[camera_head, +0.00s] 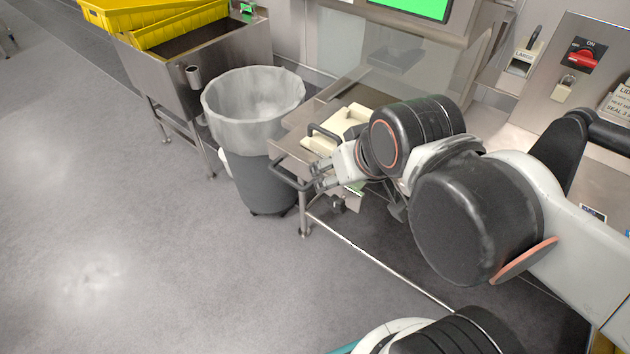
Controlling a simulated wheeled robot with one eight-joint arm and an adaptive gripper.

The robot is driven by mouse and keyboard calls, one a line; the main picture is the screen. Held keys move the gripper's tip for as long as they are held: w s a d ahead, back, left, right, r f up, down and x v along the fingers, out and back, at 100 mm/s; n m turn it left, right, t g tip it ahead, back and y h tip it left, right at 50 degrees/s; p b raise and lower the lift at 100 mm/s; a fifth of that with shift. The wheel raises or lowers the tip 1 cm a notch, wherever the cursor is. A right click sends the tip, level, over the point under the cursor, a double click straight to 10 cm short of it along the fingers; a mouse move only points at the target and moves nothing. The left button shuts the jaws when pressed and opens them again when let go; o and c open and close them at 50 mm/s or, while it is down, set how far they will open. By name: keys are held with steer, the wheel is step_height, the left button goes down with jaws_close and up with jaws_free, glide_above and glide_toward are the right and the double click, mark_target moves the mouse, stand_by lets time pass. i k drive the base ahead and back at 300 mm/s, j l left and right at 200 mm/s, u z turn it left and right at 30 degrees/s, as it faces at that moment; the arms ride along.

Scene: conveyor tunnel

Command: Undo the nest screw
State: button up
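A cream block (350,118), possibly the nest, lies on the steel table top (296,128) behind my gripper. My arm covers its right side. A small dark fitting (339,204) hangs below the table edge. I cannot make out a nest screw; it may be hidden behind my arm or gripper.
A grey bin with a clear liner (252,95) stands just left of the table. A steel sink stand (185,75) holds yellow crates (160,22) at the back left. A clear panel (415,75) stands behind the table. The floor (120,200) at left is open.

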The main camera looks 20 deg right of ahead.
mark_target(337, 203)
steer(key=j+z, duration=0.1)
steer(key=z, duration=0.25)
steer(key=k+j+z, duration=0.1)
steer(key=z, duration=0.2)
steer(key=k+j+z, duration=0.35)
steer(key=k+j, duration=0.2)
steer(key=k+j+z, duration=0.4)
steer(key=k+j, duration=0.3)
steer(key=k, duration=0.2)
steer(key=k+j, duration=0.3)
steer(key=k, duration=0.2)
